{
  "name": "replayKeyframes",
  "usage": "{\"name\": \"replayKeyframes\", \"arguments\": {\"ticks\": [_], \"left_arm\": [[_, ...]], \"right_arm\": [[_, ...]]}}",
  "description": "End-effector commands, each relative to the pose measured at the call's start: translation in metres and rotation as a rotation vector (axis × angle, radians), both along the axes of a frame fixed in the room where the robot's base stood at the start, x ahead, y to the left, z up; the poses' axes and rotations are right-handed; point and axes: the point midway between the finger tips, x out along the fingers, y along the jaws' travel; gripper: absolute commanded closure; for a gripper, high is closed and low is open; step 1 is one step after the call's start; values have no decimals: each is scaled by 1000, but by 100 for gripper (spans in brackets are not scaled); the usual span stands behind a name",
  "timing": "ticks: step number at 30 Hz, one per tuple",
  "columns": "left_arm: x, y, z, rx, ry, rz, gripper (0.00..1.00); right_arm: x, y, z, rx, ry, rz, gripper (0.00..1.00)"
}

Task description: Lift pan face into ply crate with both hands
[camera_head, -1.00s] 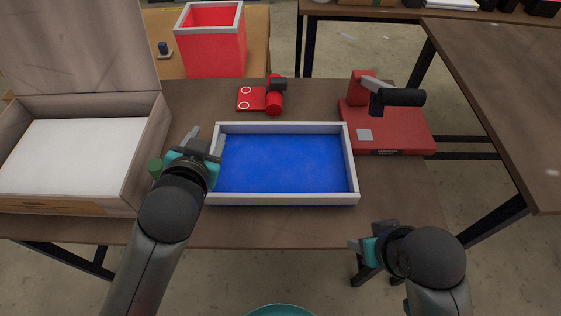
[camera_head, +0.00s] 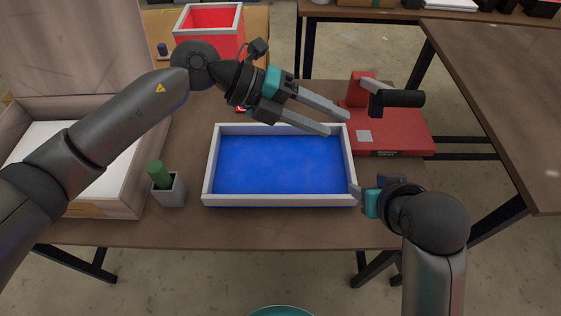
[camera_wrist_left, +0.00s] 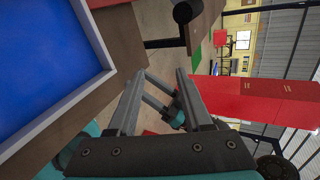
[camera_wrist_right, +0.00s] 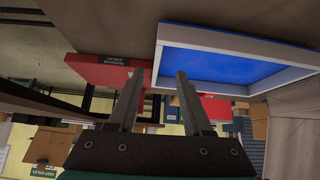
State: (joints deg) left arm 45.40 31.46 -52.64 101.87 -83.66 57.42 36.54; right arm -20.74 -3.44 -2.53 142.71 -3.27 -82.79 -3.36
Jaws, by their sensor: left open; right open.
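The pan face (camera_head: 280,163), a shallow blue panel with a pale raised rim, lies flat on the brown table. The ply crate (camera_head: 125,204) stands to its left with its lid up and a white inside, partly hidden by my left arm. My left gripper (camera_head: 338,121) is open and empty above the pan face's far right edge. My right gripper (camera_head: 368,188) is open by the near right corner; I cannot tell whether it touches the rim. The pan face also shows at the left of the left wrist view (camera_wrist_left: 45,55) and upper right of the right wrist view (camera_wrist_right: 230,55).
A red press-like device (camera_head: 395,135) stands right of the pan face. A grey holder (camera_head: 172,191) with a green-handled item sits between crate and pan face. A red bin (camera_head: 208,22) stands behind. The table's front strip is clear.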

Motion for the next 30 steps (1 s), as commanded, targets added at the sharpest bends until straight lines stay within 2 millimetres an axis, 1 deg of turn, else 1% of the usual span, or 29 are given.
{"name": "replayKeyframes", "arguments": {"ticks": [1, 2, 3, 5, 6, 8, 9, 12, 13, 15, 18, 26, 30], "left_arm": [[10, 22, -15, 145, -20, -12, 50], [15, 37, -24, 232, -22, -16, 50], [22, 58, -35, 345, -27, -16, 50], [33, 91, -45, 506, -25, -4, 50], [40, 113, -49, 605, -20, 11, 50], [49, 146, -51, 741, -10, 39, 50], [54, 165, -51, 818, -2, 58, 50], [61, 203, -47, 966, 21, 104, 50], [63, 212, -45, 997, 26, 115, 50], [65, 226, -42, 1051, 36, 135, 50], [65, 235, -40, 1087, 45, 148, 50], [65, 235, -40, 1088, 46, 147, 50], [65, 235, -44, 1086, 46, 146, 50]], "right_arm": [[4, 0, 4, 3, -16, -6, 50], [6, -1, 6, 4, -25, -9, 50], [9, -1, 9, 6, -36, -13, 50], [13, -1, 13, 8, -50, -18, 50], [15, -1, 15, 9, -58, -21, 50], [18, -2, 18, 11, -70, -23, 50], [20, -2, 20, 12, -77, -26, 50], [23, -2, 23, 14, -92, -31, 50], [24, -2, 24, 15, -94, -32, 50], [25, -2, 25, 16, -99, -34, 50], [25, -2, 26, 16, -102, -35, 50], [25, -2, 26, 15, -101, -35, 50], [28, -2, 23, 15, -100, -35, 50]]}}
